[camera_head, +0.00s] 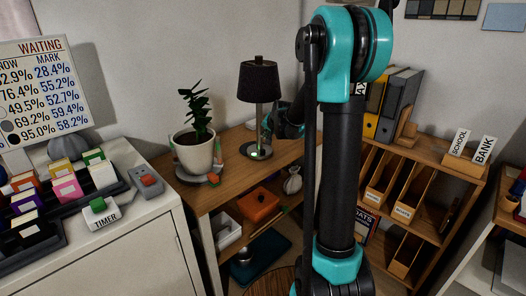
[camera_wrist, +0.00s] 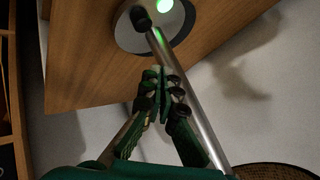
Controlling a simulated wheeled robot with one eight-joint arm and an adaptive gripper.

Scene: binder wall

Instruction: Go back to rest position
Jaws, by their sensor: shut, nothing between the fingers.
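My gripper (camera_wrist: 162,76) is shut and empty, its fingertips together in the middle of the wrist view. In the head view my gripper (camera_head: 272,128) shows dark beside the lamp's stem, partly hidden behind my teal and black arm. The black-shaded table lamp (camera_head: 259,83) stands upright on the wooden desk (camera_head: 232,150). In the wrist view a silver pole (camera_wrist: 205,125), which looks like the lamp's stem, runs close behind the fingers from a round base (camera_wrist: 128,36) with a green glow. I cannot tell whether the fingers touch it.
A potted plant (camera_head: 195,150) stands left of the lamp. A white cabinet (camera_head: 130,255) at left carries colored blocks and a timer (camera_head: 101,213). An orange box (camera_head: 258,205) sits below the desktop. At right, a wooden shelf (camera_head: 430,150) holds binders (camera_head: 398,103).

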